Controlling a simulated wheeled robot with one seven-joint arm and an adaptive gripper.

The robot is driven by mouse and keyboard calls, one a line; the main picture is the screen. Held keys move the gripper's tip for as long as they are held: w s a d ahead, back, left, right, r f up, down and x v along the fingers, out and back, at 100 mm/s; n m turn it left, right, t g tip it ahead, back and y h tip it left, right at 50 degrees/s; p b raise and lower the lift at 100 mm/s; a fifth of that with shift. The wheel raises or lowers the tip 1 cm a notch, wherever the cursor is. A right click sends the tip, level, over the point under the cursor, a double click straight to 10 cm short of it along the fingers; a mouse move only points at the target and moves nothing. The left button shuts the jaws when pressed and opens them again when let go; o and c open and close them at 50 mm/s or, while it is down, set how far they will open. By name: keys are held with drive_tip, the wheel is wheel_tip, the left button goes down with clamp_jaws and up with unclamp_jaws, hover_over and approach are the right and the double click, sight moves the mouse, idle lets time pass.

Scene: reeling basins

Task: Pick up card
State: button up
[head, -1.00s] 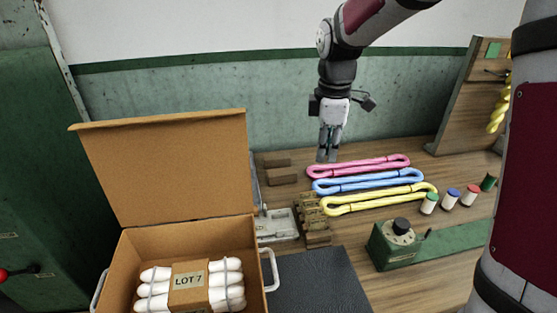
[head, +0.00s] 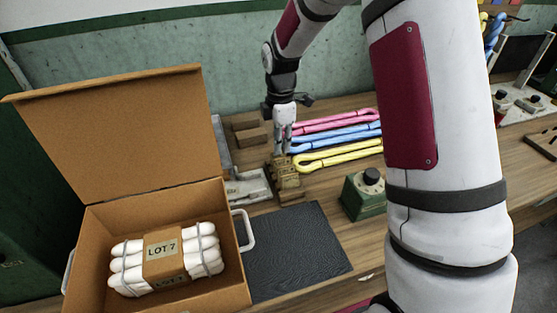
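No separate card stands out clearly. A small tan-brown slotted holder (head: 287,184) sits on the wooden table, and upright flat pieces seem to stand in it; they are too small to tell apart. My gripper (head: 283,151) points down just above or behind the holder's far end. Whether it touches anything there is unclear. Its fingers look close together, but their gap and anything between them are too small to make out. A brown label reading LOT 7 (head: 163,250) wraps a bundle of white rolls in the open cardboard box (head: 222,288).
Pink (head: 330,120), blue (head: 340,137) and yellow (head: 340,156) skeins lie right of my gripper. Brown blocks (head: 250,137) and a metal device (head: 247,187) are to its left. A dark mat (head: 295,250) lies in front, bare. A green device (head: 363,195) stands at right.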

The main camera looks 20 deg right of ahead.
sight(279, 156)
drive_tip(key=f, duration=0.5)
drive_tip(key=shift+w+a, duration=0.1)
drive_tip(key=shift+a, duration=0.1)
clamp_jaws()
